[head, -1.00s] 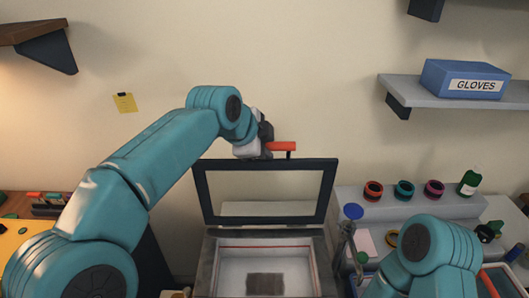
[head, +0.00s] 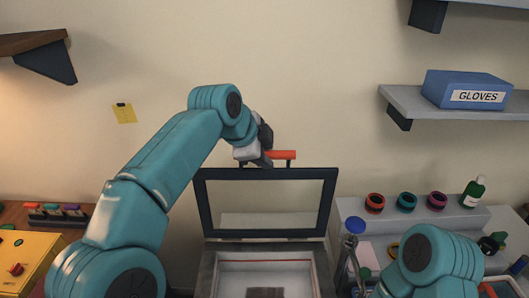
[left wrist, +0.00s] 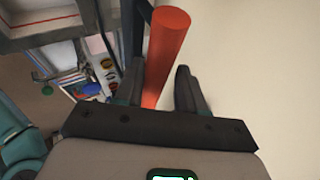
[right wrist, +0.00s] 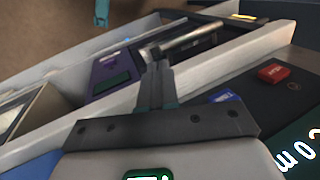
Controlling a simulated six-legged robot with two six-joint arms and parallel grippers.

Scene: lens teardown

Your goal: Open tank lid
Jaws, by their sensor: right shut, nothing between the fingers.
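The tank (head: 208,272) stands at the bottom centre of the head view. Its dark-framed lid (head: 328,205) stands upright at the back of the tank. The lid's red bar handle (head: 283,155) is at its top edge and also shows in the left wrist view (left wrist: 166,45). My left gripper (head: 266,158) is at the handle's left end; in the left wrist view its fingers (left wrist: 160,85) stand apart on either side of the handle, with a gap on the right. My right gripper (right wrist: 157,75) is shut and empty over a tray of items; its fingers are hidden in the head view.
A shelf at the right bears a blue GLOVES box (head: 468,90). Below it, several coloured rings (head: 406,202) and a green bottle (head: 473,192) stand on a grey step. A yellow box (head: 25,260) is at the left. A purple device (right wrist: 112,75) lies below my right gripper.

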